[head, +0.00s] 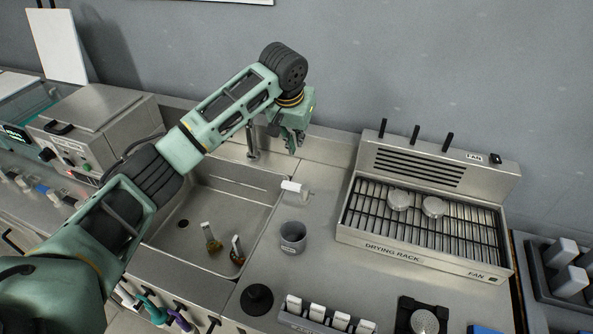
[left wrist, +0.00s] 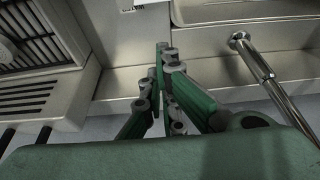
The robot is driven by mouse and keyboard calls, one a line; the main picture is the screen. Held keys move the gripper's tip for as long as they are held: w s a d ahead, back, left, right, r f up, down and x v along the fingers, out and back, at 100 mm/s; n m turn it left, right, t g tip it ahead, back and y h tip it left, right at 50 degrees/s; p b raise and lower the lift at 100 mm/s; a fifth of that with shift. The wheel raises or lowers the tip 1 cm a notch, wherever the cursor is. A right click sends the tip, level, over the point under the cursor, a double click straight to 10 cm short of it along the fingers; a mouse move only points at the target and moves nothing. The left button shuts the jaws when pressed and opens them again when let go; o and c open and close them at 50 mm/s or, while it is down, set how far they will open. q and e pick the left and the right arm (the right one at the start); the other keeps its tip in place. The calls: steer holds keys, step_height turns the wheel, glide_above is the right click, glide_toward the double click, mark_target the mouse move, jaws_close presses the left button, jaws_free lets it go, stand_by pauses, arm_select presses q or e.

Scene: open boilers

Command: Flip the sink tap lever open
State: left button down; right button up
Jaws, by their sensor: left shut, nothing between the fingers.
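The steel sink (head: 170,243) is left of centre in the head view, partly behind my left arm. Its tap (head: 252,140) stands at the back rim and shows in the left wrist view as a shiny pipe (left wrist: 272,85). A small white block (head: 294,187) sits on the counter by the sink's right edge; I cannot tell whether it is the tap lever. My left gripper (head: 293,145) is shut and empty, above the back of the counter, right of the tap and behind the white block. In the wrist view its fingertips (left wrist: 164,48) meet, apart from the pipe.
A drying rack (head: 425,255) stands to the right. Two small vessels, one a flask (head: 211,238), lie in the sink. A boiler-like metal box (head: 100,120) stands left. The wall is close behind.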

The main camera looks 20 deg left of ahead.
mark_target(296, 188)
arm_select(q)
steer(key=p+x, duration=0.2)
steer(key=x, duration=0.8)
steer(key=shift+s+r+p, duration=0.15)
steer(key=shift+s+p, duration=0.2)
steer(key=shift+p, duration=0.3)
steer(key=shift+s+a+p, duration=0.15)
steer(key=shift+s+p, duration=0.7)
steer(key=shift+s, duration=0.85)
arm_select(e)
steer(key=r, duration=0.5)
steer(key=shift+w+d+r, duration=0.1)
steer(key=shift+w+d, duration=0.05)
steer(key=shift+w, duration=0.25)
arm_select(q)
steer(key=shift+w, duration=0.1)
